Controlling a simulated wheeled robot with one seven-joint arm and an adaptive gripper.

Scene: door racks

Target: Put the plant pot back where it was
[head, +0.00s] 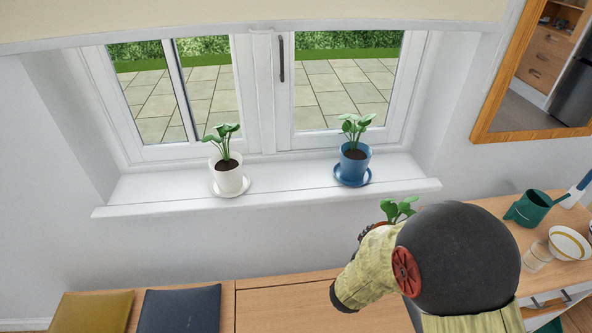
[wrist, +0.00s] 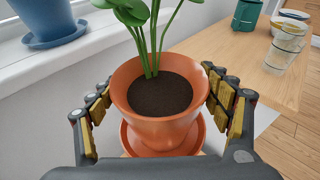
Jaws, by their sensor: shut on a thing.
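An orange terracotta plant pot (wrist: 160,128) with dark soil and green stems stands upright between the fingers of my gripper (wrist: 163,92) in the wrist view. The fingers press on its left and right sides. An orange saucer (wrist: 202,138) shows below the pot; I cannot tell what it rests on. On the sill stand a white pot (head: 228,180) at left and a blue pot (head: 354,165) at right, each on a saucer.
The sill is bare between the two pots and right of the blue one. The window (head: 262,90) is behind it. A wooden top (head: 500,208) at right holds a green watering can (head: 527,208), a glass (head: 538,257) and bowls (head: 568,243). Two cushions (head: 180,310) lie lower left.

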